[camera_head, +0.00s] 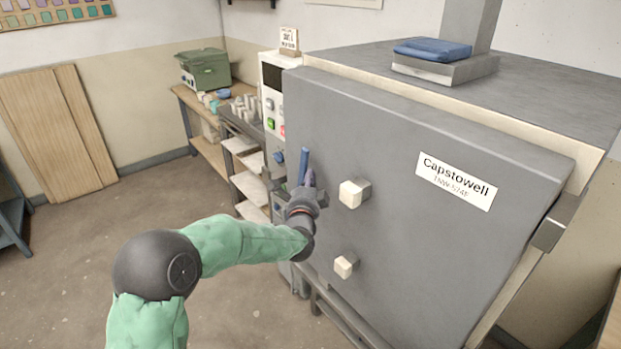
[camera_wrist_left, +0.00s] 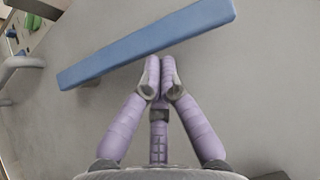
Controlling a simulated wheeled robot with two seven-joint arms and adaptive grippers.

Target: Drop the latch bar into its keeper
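The blue latch bar (camera_head: 304,162) stands nearly upright at the left edge of the grey kiln door in the head view. In the left wrist view the bar (camera_wrist_left: 145,43) runs slantwise across the door face, just beyond the fingertips. My left gripper (camera_head: 307,182) is at the bar's lower part. In the left wrist view its purple fingers (camera_wrist_left: 160,72) are closed together, with the tips beside the bar's edge and no part of the bar visibly between them. Contact with the bar is unclear. I cannot make out the keeper for certain. My right gripper is out of view.
The kiln door (camera_head: 440,130) has two pale block plugs (camera_head: 354,193) right of my gripper. A white control cabinet (camera_head: 272,88) stands behind its left edge. A grey curved fitting (camera_wrist_left: 22,64) lies beyond the bar's left end. The floor at left is open.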

